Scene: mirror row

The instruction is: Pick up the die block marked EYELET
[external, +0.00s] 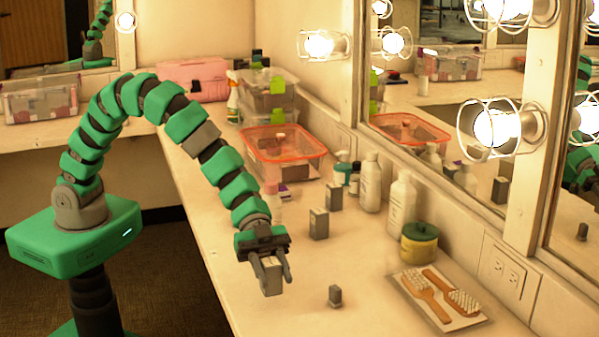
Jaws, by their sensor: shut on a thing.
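My gripper (273,272) points down over the near part of the counter, its two fingers shut on a small block (271,280) with a pale face and grey sides. The held block hangs between the fingers; I cannot tell for sure how far above the counter it is. Two similar upright grey blocks stand behind it, a nearer one (319,225) and a farther one (334,197). A smaller dark grey block (335,296) stands to the right of my gripper. No marking is readable on any block, so I cannot tell which is EYELET.
A tray (440,318) with two brushes lies at the right. A yellow jar with a green lid (419,242) and white bottles (402,205) stand along the mirror wall. An orange-rimmed bin (284,150) stands farther back. The counter's left front is clear.

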